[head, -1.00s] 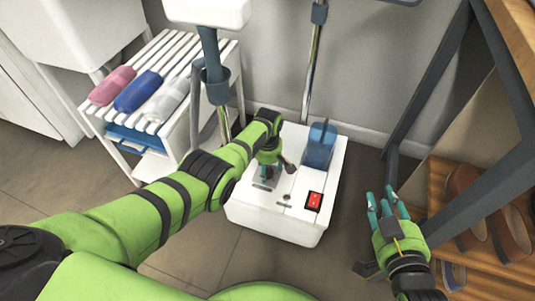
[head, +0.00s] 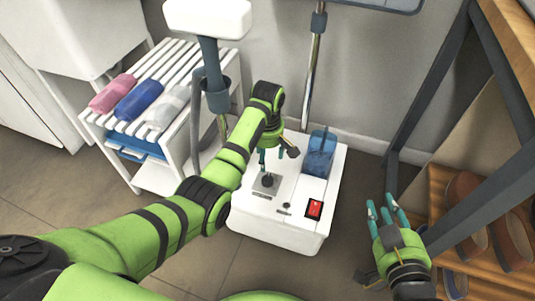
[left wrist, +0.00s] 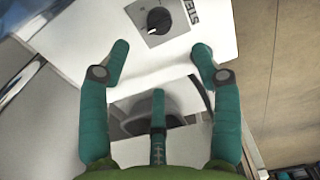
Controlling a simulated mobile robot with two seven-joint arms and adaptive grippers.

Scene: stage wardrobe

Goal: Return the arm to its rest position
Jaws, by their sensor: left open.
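My left arm reaches from the lower left across the head view. Its gripper (head: 268,160) hangs open and empty above the white steamer base (head: 272,228), clear of the dark knob (head: 267,180). In the left wrist view the open fingers (left wrist: 160,48) are spread with nothing between them. The knob (left wrist: 158,20) on its grey plate shows beyond the fingertips. My right gripper (head: 384,207) is at the lower right, its fingers apart and empty.
A red switch (head: 314,208) and a blue tank (head: 320,152) are on the base. A white slatted rack (head: 152,178) with rolled cloths stands to the left. A metal pole (head: 313,75) rises behind. A dark-framed shoe shelf (head: 437,185) stands at right.

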